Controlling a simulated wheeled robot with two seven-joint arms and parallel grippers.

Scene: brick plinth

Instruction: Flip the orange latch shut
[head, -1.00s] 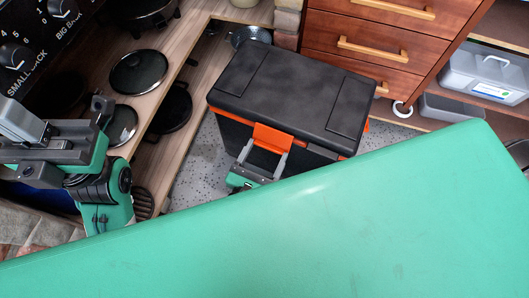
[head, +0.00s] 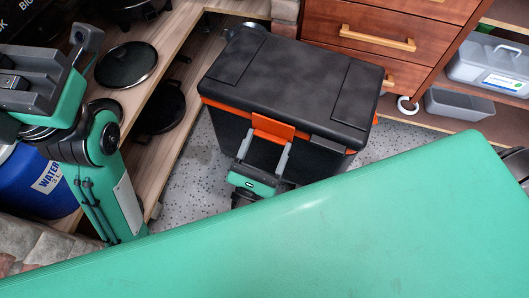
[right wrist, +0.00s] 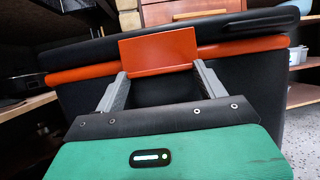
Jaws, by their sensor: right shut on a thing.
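The orange latch (head: 273,128) sits on the front of a black box (head: 290,75) with a dark lid and an orange band. In the right wrist view the latch (right wrist: 158,52) is a flat plate across the band, near the lid edge. My right gripper (head: 267,144) reaches up from below, and its two grey fingers (right wrist: 160,72) are shut on the latch, one at each lower side. Where the fingertips touch is partly hidden. My left gripper (head: 45,85) is at the left, away from the box; its finger opening cannot be made out.
A large green surface (head: 320,220) fills the front of the head view. Wooden drawers (head: 370,40) stand behind the box. Speckled floor (head: 200,170) is clear left of the box.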

